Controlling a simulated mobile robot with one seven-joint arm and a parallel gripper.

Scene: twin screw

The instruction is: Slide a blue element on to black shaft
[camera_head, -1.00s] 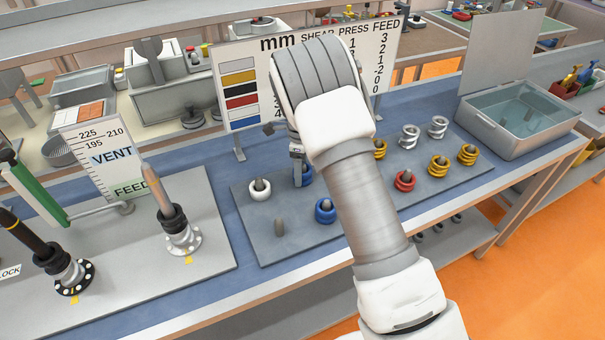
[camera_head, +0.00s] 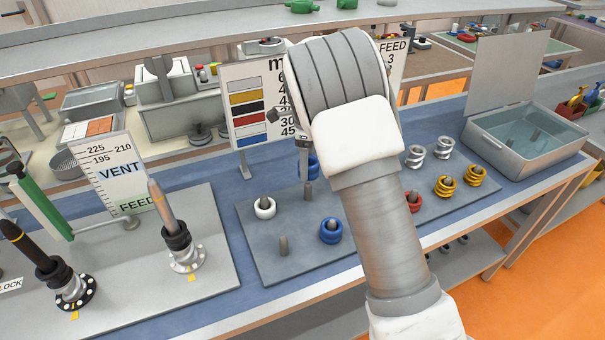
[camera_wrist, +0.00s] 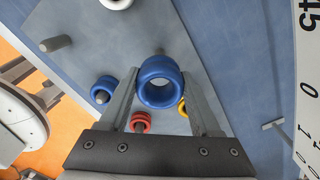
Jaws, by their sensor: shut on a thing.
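A blue ring-shaped element (camera_wrist: 144,88) is held between the two fingers of my gripper (camera_wrist: 160,72) in the wrist view, its hole facing the camera. In the head view this blue element (camera_head: 313,168) shows partly, behind my gripper and just above a bare grey peg (camera_head: 307,191). A second blue element (camera_head: 331,231) sits on a peg of the grey board; it also shows in the wrist view (camera_wrist: 105,87). The black shaft (camera_head: 20,237) stands tilted at the far left, in a black collar on a flange with white dots. My arm hides part of the board.
A second shaft, light-tipped (camera_head: 160,201), stands tilted between the black shaft and the board. A VENT/FEED sign (camera_head: 118,172) and a green-handled lever (camera_head: 40,206) stand behind the shafts. The board carries white (camera_head: 265,208), red, yellow and silver elements. A mm chart (camera_head: 245,110) stands behind.

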